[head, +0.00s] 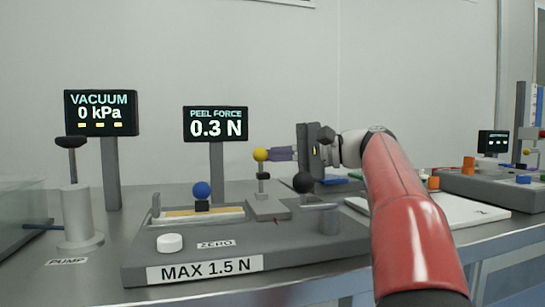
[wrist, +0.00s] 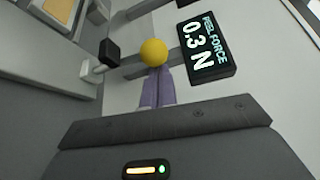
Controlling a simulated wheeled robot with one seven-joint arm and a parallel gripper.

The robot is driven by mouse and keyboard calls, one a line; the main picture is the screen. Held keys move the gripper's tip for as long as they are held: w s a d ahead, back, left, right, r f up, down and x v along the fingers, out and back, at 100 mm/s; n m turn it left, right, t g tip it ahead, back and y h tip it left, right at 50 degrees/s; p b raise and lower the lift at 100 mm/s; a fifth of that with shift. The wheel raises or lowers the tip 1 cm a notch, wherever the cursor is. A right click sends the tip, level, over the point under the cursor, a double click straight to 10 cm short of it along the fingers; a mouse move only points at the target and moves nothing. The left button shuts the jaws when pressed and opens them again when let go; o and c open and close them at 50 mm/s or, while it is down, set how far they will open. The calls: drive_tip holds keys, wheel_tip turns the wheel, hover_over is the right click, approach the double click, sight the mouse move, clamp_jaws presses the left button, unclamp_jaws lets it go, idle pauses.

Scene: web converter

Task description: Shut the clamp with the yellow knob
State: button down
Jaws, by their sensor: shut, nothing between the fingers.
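The yellow knob (head: 260,155) sits on top of a short upright clamp (head: 264,187) on the grey peel force unit. My gripper (head: 272,154) reaches in from the right, shut, with its purple fingertips right at the knob's right side. In the wrist view the yellow knob (wrist: 154,52) is just beyond the shut fingertips (wrist: 155,70). Nothing is between the fingers. Whether the tips touch the knob I cannot tell. A dark block on the clamp (wrist: 109,52) shows left of the knob in the wrist view.
A blue knob (head: 202,190) stands left on the same unit, and a black knob (head: 303,183) to the right. The peel force display (head: 215,124) reads 0.3 N behind. A white button (head: 170,243) is at the front. The pump (head: 77,205) stands at left.

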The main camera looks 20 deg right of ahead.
drive_tip(key=shift+s+n+b, duration=0.4)
drive_tip(key=shift+n+b, duration=0.1)
drive_tip(key=shift+b, duration=0.2)
drive_tip(key=s+n+t+y+b, duration=0.1)
drive_tip(key=s+n+y+b, duration=0.1)
drive_tip(key=n+b, duration=0.1)
drive_tip(key=shift+s, duration=0.25)
drive_tip(key=shift+s+f+b, duration=0.25)
drive_tip(key=shift+s+b, duration=0.5)
drive_tip(key=shift+s, duration=0.5)
drive_tip(key=shift+s+f+b, duration=0.3)
drive_tip(key=shift+s+f, duration=0.15)
drive_tip(key=shift+s, duration=0.2)
drive_tip(key=shift+s+f+b, duration=0.25)
drive_tip(key=shift+s+f, duration=0.15)
drive_tip(key=shift+s, duration=0.2)
drive_tip(key=shift+f, duration=0.1)
